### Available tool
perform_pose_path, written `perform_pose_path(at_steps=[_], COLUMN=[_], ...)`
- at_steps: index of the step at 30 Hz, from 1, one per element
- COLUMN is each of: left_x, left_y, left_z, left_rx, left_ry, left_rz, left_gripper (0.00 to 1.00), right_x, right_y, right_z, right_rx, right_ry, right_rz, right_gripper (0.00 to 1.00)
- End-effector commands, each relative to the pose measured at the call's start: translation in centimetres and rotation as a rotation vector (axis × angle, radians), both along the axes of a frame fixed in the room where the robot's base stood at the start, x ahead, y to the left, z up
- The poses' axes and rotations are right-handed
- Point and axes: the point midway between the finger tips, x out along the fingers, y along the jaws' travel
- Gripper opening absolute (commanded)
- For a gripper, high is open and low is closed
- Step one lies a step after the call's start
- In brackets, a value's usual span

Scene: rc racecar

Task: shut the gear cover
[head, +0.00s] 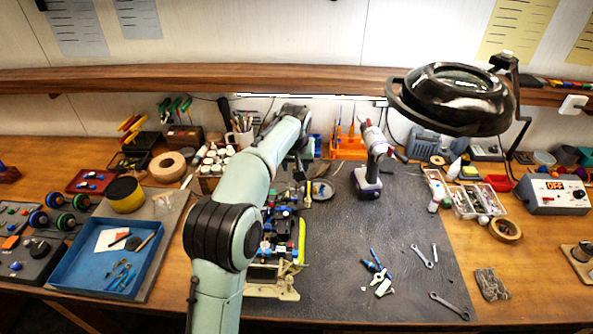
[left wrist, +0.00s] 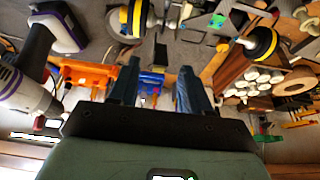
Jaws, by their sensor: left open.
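The racecar (head: 284,236) is on the dark mat, with blue, red and black parts, a yellow-green side strip and a pale end plate; my left arm hides its left side. I cannot make out the gear cover. In the left wrist view, part of the car with a yellow-rimmed wheel (left wrist: 262,42) shows at the top. My left gripper (head: 301,172) is over the far end of the car, partly hidden by its own wrist. In the left wrist view its two fingers (left wrist: 158,68) are apart with nothing held between them. My right gripper is not in view.
A purple-and-grey power tool (head: 368,178) stands right of the car. An orange bin (head: 347,147) is behind. A magnifier lamp (head: 455,98) overhangs the right. Wrenches (head: 422,256) and small tools lie on the mat. A blue tray (head: 80,277) is left. The mat's right front has free room.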

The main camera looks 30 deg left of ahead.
Motion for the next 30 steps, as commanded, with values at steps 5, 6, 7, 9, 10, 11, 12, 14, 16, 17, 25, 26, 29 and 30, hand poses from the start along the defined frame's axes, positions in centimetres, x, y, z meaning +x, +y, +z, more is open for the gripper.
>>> perform_pose_path(at_steps=[5, 6, 7, 9, 10, 11, 12, 14, 16, 17, 25, 26, 29, 30], left_x=[1.0, 1.2, 1.3, 1.4, 1.5, 1.5, 1.6, 1.6, 1.6, 1.6, 1.6, 1.6, 1.6, 1.6], left_y=[0.5, 0.6, 0.7, 0.7, 0.8, 0.8, 0.8, 0.8, 0.8, 0.8, 0.8, 0.8, 0.8, 0.8], left_z=[-2.8, -3.2, -3.4, -3.9, -4.0, -4.1, -4.2, -4.3, -4.3, -4.3, -4.3, -4.3, -4.3, -4.3], left_rx=[-0.001, 0.000, 0.000, 0.000, 0.000, 0.000, 0.000, 0.000, 0.000, 0.000, 0.000, 0.000, 0.001, 0.001], left_ry=[0.003, 0.001, 0.001, 0.001, 0.000, 0.000, -0.001, -0.001, -0.001, -0.001, -0.001, -0.001, -0.002, -0.003], left_rz=[0.001, 0.001, 0.001, 0.001, 0.001, 0.001, 0.000, 0.000, 0.000, 0.000, 0.001, 0.001, 0.001, 0.001], left_gripper=[0.48, 0.48, 0.48, 0.48, 0.48, 0.48, 0.48, 0.48, 0.48, 0.48, 0.00, 0.00, 0.00, 0.00], right_x=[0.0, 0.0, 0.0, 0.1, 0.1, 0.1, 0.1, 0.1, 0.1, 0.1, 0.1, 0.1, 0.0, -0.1], right_y=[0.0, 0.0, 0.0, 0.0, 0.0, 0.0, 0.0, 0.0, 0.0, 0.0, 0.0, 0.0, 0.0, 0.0], right_z=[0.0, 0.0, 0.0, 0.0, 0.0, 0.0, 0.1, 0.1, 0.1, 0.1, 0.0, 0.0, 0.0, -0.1], right_rx=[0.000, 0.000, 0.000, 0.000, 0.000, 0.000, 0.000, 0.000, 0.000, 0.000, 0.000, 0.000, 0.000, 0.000], right_ry=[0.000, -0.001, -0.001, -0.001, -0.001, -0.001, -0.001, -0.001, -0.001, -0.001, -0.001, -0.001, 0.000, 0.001], right_rz=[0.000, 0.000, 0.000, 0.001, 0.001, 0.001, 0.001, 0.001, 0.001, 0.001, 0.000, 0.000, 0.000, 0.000], right_gripper=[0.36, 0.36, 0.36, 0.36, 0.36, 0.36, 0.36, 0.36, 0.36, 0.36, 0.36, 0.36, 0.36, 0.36])
